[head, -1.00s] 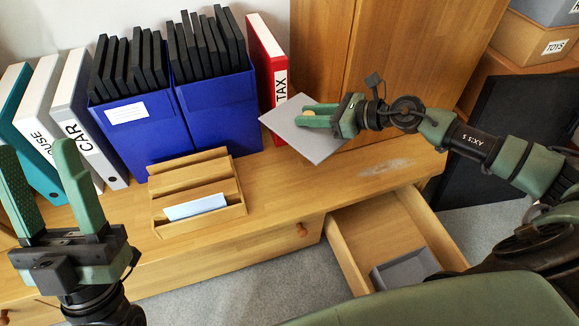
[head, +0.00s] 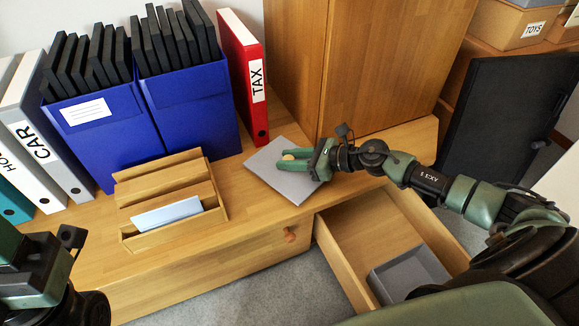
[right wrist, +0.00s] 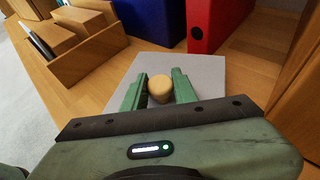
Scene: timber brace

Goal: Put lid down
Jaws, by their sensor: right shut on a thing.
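The lid (head: 282,172) is a flat grey square panel with a round, pale wooden knob (right wrist: 160,88). In the head view it lies flat, or very nearly so, at the wooden cabinet top, right of the letter rack; whether it fully touches the wood I cannot tell. My right gripper (head: 290,159) is shut on the knob, with one green finger on each side of it in the right wrist view (right wrist: 159,90). My left arm's gripper body shows at the lower left of the head view; its fingertips are out of frame.
A letter rack (head: 172,198) with a pale envelope stands left of the lid. A red TAX binder (head: 243,75) and blue file boxes (head: 190,110) stand behind. An open drawer (head: 385,225) holds a grey open box (head: 408,272). A tall wooden cabinet (head: 385,60) rises behind.

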